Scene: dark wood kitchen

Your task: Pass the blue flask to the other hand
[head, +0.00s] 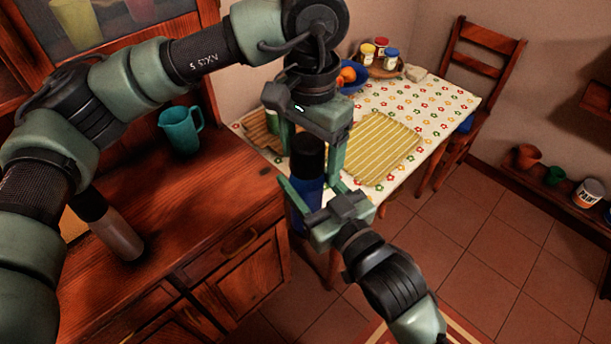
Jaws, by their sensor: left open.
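The blue flask (308,193) with a black cap is upright in the air, in front of the cabinet's right end. My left gripper (311,150) comes down from above, open, with its fingers on either side of the black cap. My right gripper (312,182) reaches in from the lower right. Its fingers sit around the blue body, and it appears shut on the flask, which has no other visible support. The flask's lower end is partly hidden behind the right gripper.
Behind the grippers is a table with a flowered cloth (440,97), a striped mat (378,148), a blue fruit bowl (353,84) and jars. A chair (480,65) stands beyond.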

